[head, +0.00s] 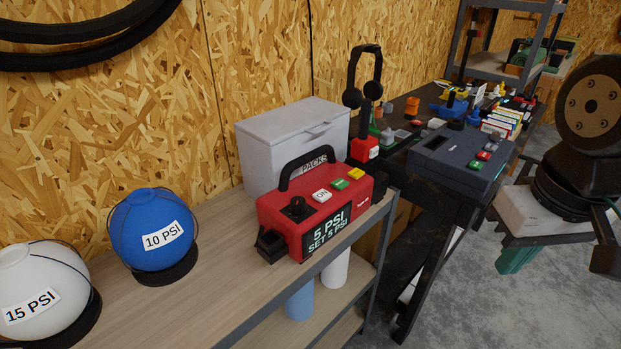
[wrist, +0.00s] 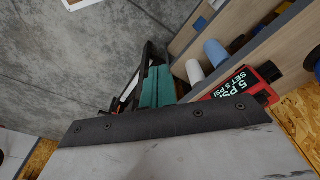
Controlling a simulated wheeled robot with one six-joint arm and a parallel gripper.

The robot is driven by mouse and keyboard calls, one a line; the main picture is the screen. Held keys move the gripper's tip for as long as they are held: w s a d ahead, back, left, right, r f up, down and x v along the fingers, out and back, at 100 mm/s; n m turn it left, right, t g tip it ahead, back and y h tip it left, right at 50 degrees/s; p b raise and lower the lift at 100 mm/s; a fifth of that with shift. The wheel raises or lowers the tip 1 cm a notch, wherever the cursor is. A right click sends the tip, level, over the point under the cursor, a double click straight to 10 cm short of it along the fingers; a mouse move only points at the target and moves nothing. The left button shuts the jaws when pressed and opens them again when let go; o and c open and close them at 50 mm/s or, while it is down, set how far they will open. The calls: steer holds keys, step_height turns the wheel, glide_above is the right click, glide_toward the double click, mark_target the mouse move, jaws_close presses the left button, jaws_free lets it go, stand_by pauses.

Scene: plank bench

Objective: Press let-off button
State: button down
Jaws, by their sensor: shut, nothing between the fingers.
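A red inflator box (head: 325,210) with a black handle stands on the wooden bench; its screen reads 5 PSI, SET 5 PSI. I cannot read which one is the let-off button. My gripper (head: 513,260), with teal fingers, is shut and empty, out to the right over the floor, well apart from the box. In the wrist view the fingers (wrist: 154,88) show left of the box's screen (wrist: 232,92); the box's buttons are hidden there.
A blue ball (head: 153,232) and a white ball (head: 38,292) stand on the bench at left. A dark table with a grey control box (head: 455,155) lies right. Open floor is in front.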

steer(key=shift+a, duration=0.2)
steer(key=w+a+m+t+y, duration=0.1)
steer(key=w+a+t, duration=0.1)
steer(key=w, duration=1)
steer(key=w+a+m+t+y, duration=0.1)
steer(key=w+a, duration=0.4)
steer(key=w, duration=0.7)
steer(key=w+a+m+t, duration=0.3)
steer(key=w+a+t, duration=0.1)
steer(key=w, duration=0.8)
steer(key=shift+w+a+r+y, duration=0.2)
steer(key=shift+w+r+y, duration=0.05)
steer(key=shift+r+y, duration=0.15)
